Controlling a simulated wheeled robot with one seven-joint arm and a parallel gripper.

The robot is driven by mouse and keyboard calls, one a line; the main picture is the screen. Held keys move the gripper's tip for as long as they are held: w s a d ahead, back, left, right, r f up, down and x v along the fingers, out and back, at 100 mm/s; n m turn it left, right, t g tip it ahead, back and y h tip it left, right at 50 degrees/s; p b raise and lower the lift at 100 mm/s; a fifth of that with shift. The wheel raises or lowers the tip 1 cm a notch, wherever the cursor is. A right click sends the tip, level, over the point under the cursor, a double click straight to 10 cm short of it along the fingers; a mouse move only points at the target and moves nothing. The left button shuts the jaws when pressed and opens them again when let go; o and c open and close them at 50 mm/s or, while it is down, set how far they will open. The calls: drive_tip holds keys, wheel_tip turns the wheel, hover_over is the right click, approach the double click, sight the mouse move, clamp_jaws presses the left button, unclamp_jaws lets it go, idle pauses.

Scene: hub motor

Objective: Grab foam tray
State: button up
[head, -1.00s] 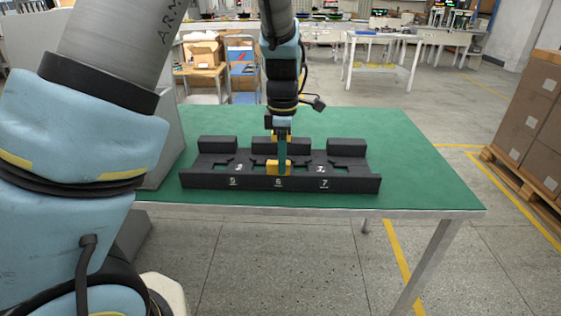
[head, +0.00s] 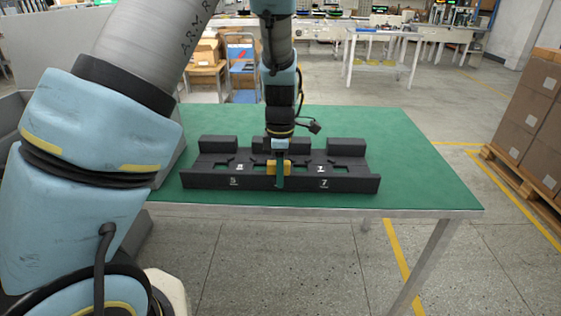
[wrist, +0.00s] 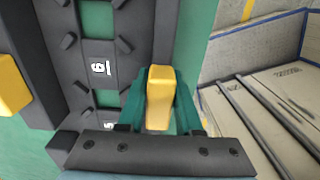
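The foam tray (head: 210,182) is a long black piece with cut-outs, raised blocks at the back and white numbers on the front wall. It lies on the green table in the head view. My gripper (head: 279,165) is over its middle, pointing down. The back fingertip is hidden in the head view. I cannot tell whether the pads touch the foam.
The green tabletop (head: 420,175) is clear to the right of the tray. A grey box-like surface (head: 170,160) stands close at the tray's left. Cardboard boxes (head: 530,110) are stacked on a pallet at the right. A white table (head: 380,45) stands behind.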

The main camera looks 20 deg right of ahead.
clamp_jaws()
drive_tip(key=shift+r, duration=0.1)
idle(0.3)
